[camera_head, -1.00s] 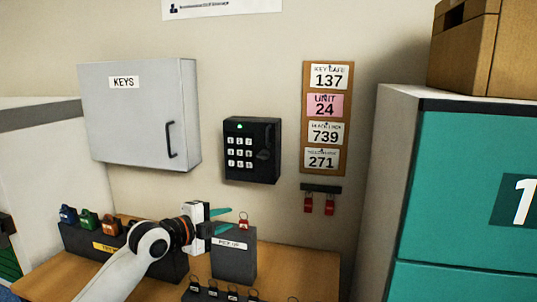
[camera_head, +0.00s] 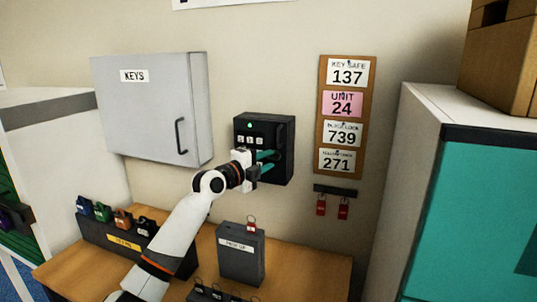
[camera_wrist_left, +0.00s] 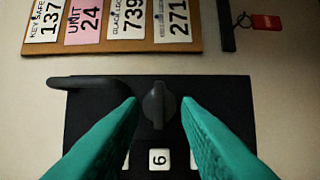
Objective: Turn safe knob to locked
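The black key safe (camera_head: 281,129) is on the wall, with a green light and white number keys on its face. Its dark knob (camera_wrist_left: 158,104) shows in the left wrist view, standing between my two teal fingertips. My left gripper (camera_head: 268,162) is in front of the safe's face in the head view; it also shows in the left wrist view (camera_wrist_left: 158,108). Its fingers are open, with a gap visible on each side of the knob. A dark handle bar (camera_wrist_left: 92,84) is beside the knob on the safe. My right gripper is in neither view.
A grey KEYS cabinet (camera_head: 150,95) hangs left of the safe. A board of number cards (camera_head: 322,120) and red tags (camera_head: 320,205) hang to its right. A PICK UP box (camera_head: 240,262) stands on the wooden desk (camera_head: 310,270) below. A teal locker (camera_head: 470,200) stands at right.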

